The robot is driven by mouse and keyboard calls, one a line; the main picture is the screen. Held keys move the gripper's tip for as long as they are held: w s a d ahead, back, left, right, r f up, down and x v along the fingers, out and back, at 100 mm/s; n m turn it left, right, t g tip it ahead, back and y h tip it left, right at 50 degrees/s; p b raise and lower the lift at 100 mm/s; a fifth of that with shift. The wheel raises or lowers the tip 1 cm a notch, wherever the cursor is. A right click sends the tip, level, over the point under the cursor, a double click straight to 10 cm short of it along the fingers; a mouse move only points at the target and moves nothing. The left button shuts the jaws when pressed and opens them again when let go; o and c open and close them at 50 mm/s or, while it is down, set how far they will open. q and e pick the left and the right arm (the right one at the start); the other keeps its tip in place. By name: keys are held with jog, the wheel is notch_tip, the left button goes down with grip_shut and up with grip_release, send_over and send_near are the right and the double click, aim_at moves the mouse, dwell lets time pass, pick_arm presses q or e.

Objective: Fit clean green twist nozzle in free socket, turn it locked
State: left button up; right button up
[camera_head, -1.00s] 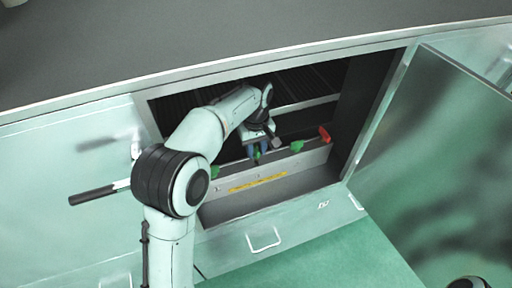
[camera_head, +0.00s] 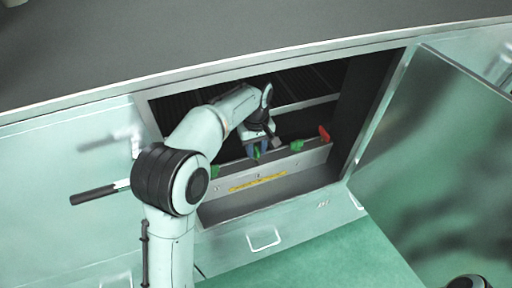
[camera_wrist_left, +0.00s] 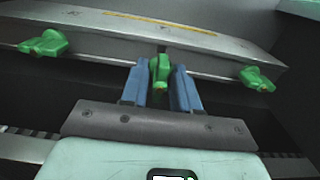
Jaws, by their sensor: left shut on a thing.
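My left gripper (camera_head: 257,153) reaches into the open cabinet from above. Its two blue fingers are shut on a green twist nozzle (camera_wrist_left: 159,72), which shows between them in the wrist view, at the edge of the grey rail (camera_wrist_left: 205,46). Whether the nozzle is seated in a socket is hidden. Another green nozzle (camera_head: 297,146) sits on the rail to the right in the head view, and one (camera_head: 215,171) to the left. These two flank the fingers in the wrist view. My right gripper is not in view.
A red part (camera_head: 324,133) stands at the rail's right end. A yellow strip (camera_head: 258,183) runs along the rail's face. The open cabinet door (camera_head: 440,150) stands at the right, and the cabinet's top edge lies above my arm.

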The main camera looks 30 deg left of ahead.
aim_at(256, 155)
pick_arm(q)
jog(key=shift+f+b, duration=0.45)
jog(key=shift+f, duration=1.1)
jog(key=o, duration=1.1)
jog(key=shift+r, duration=0.1)
notch_tip(256, 155, up, 7)
jog(key=shift+r+p, duration=0.2)
jog(key=shift+p, duration=0.45)
